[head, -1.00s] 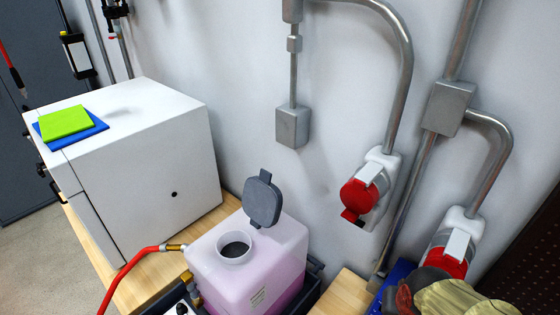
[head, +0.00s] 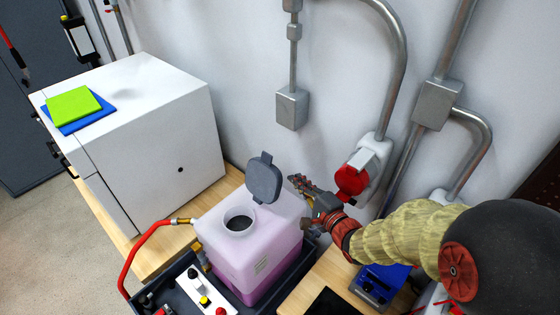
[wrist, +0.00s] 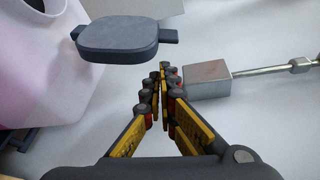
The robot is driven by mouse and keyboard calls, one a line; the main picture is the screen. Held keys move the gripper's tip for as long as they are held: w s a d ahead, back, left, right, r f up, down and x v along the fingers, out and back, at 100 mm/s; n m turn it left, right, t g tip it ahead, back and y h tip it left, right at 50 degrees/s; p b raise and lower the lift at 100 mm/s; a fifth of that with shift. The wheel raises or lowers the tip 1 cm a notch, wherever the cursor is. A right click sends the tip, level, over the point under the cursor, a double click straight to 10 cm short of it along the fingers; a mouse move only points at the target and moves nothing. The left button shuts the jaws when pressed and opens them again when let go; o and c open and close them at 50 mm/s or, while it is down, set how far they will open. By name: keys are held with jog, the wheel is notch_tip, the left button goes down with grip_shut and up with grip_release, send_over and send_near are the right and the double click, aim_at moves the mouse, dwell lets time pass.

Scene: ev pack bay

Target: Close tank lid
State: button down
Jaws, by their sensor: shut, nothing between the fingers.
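The tank (head: 257,262) is a translucent white box with pink liquid, and it also shows at the left of the wrist view (wrist: 45,60). Its round filler neck (head: 240,222) is uncovered on top. The grey lid (head: 264,178) stands upright behind the neck, tilted open; in the wrist view the lid (wrist: 117,38) is above and left of my fingers. My gripper (head: 300,183) is shut and empty, just right of the lid in the head view. In the wrist view the fingertips (wrist: 163,75) are together, apart from the lid.
A white cabinet (head: 165,150) with green and blue pads stands at the left. A red hose (head: 140,245) joins the tank's left side. A red wall socket (head: 352,180) and grey conduit box (head: 292,108) are behind. A control panel (head: 200,292) sits in front.

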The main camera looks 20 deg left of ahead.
aim_at(264, 176)
jog(key=w+a+m+p, duration=0.1)
jog(key=w+a, duration=0.4)
jog(key=a, duration=0.3)
jog(key=shift+w+a+y, duration=0.25)
jog(key=shift+y, duration=0.05)
dwell(0.4)
